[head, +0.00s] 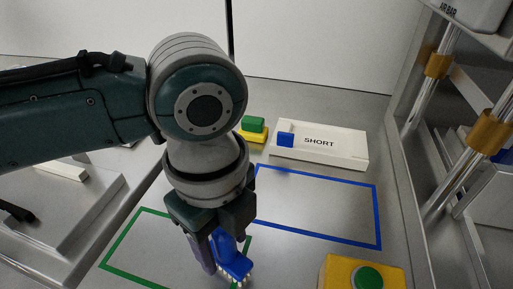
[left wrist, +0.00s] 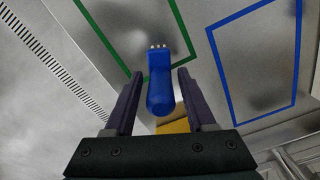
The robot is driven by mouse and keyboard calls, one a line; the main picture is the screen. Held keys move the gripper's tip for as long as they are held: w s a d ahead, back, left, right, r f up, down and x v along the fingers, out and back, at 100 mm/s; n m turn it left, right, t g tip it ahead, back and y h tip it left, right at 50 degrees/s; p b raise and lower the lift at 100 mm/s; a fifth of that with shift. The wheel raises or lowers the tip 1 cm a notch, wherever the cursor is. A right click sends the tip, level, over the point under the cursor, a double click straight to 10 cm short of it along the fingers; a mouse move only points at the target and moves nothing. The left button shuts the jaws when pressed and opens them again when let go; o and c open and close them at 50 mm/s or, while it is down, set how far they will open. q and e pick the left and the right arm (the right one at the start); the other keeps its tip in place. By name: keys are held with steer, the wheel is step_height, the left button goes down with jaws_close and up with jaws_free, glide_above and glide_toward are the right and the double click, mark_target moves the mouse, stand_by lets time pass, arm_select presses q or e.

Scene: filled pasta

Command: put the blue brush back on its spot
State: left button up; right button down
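The blue brush (head: 235,262) is low in the head view, by the right side of the green outline (head: 122,268). Its pale bristles face the bottom of that view. My left gripper (head: 222,245) is at the brush, pointing down. In the left wrist view the brush handle (left wrist: 160,85) lies between the two dark fingers, with a gap visible on each side, so the gripper is open. Whether the brush touches the surface is unclear. The blue outline (head: 379,215) is to the right and shows empty. My right gripper is not in view.
A white block marked SHORT (head: 345,153) with a blue piece (head: 286,139) stands behind the blue outline. A green-and-yellow block (head: 253,127) is beside it. A yellow box with a green button (head: 368,279) is at the front right. A metal frame (head: 440,150) borders the right.

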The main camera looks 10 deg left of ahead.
arm_select(q)
steer(key=shift+o, duration=0.3)
steer(key=shift+r, duration=0.15)
step_height(320, 180, up, 12)
steer(key=shift+p, duration=1.05)
steer(key=shift+s+d, duration=0.2)
steer(key=shift+d, duration=0.1)
steer(key=s+d+f+n+t+h, duration=0.25)
steer(key=s+d+n+h, duration=0.2)
steer(key=n, duration=0.35)
steer(key=s+a+f+n+y, duration=0.1)
steer(key=s+a+n+y, duration=0.1)
steer(key=a+n, duration=0.4)
steer(key=s+a+f+n+t+y, duration=0.1)
steer(key=s+a+f+n+y, duration=0.1)
steer(key=s+a+n, duration=0.3)
steer(key=a+n, duration=0.2)
steer(key=a, duration=0.1)
steer(key=shift+s+f, duration=0.2)
steer(key=shift+f, duration=0.05)
